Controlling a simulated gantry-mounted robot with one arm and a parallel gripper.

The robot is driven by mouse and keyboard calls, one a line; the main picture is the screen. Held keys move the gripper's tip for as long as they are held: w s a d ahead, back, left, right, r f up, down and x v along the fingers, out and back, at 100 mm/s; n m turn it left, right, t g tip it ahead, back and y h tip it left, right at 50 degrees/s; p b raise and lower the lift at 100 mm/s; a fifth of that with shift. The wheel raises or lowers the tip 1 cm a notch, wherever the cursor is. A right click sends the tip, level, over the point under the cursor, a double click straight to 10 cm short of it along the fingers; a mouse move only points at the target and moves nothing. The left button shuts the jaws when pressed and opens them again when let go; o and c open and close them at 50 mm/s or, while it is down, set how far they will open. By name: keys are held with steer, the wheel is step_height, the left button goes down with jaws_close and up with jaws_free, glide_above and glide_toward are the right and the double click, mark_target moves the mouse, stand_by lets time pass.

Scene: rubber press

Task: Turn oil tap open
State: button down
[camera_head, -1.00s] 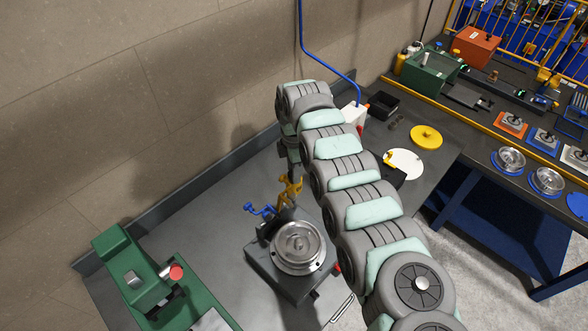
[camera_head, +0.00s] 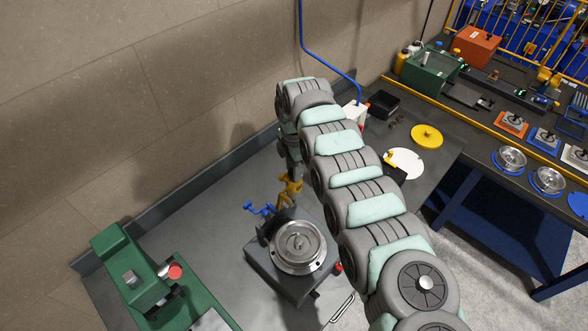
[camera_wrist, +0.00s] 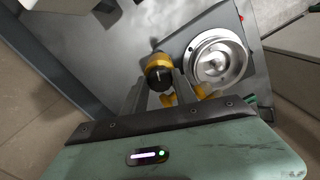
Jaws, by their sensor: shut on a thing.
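A yellow tap (camera_head: 289,188) stands beside the round metal press plate on the dark grey press block. A blue tap (camera_head: 259,209) is just to its left; which one carries oil is not labelled. My gripper (camera_head: 295,172) reaches down onto the top of the yellow tap. In the wrist view, my gripper's two fingers (camera_wrist: 160,82) stand on either side of the yellow tap's round end (camera_wrist: 158,66), shut on it. The lower yellow parts are partly hidden behind the fingers.
The metal press plate (camera_head: 298,247) on its grey block (camera_head: 290,280) is close by. A green machine with a red knob (camera_head: 128,268) stands at the lower left. The wall is behind. Parts and a black tray (camera_head: 383,104) lie at the upper right.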

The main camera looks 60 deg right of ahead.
steer(key=shift+n+b, duration=0.95)
steer(key=shift+n, duration=1.15)
steer(key=c, duration=1)
jaws_free()
step_height(320, 180, up, 11)
steer(key=b, duration=0.2)
steer(key=shift+b, duration=0.35)
